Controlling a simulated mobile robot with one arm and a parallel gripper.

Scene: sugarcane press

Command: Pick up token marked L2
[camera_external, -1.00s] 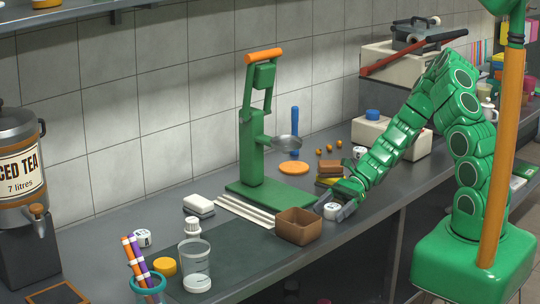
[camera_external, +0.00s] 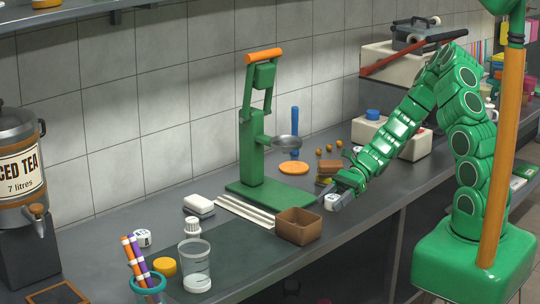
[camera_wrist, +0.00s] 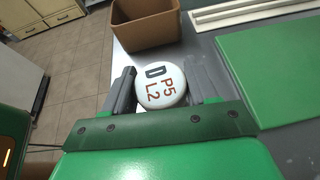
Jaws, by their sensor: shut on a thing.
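The white round token marked L2 (camera_wrist: 160,86) also carries "D" and "P5" on its top face. It sits between the two dark fingers of my gripper (camera_wrist: 162,92), which is shut on it. In the external view the token (camera_external: 331,202) is held at the counter's front edge, right of the brown open box, with my gripper (camera_external: 337,203) around it. It appears slightly raised, though any gap beneath is hard to see. Other white tokens stand at the left (camera_external: 142,238) and behind my arm (camera_external: 357,152); their marks are not clearly readable.
The brown box (camera_external: 298,226) is close left of my gripper. The green press (camera_external: 253,150) stands behind it, with pale strips (camera_external: 245,212) before its base. Brown and yellow blocks (camera_external: 329,168) lie close behind my gripper. A clear cup (camera_external: 194,262) stands further left.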

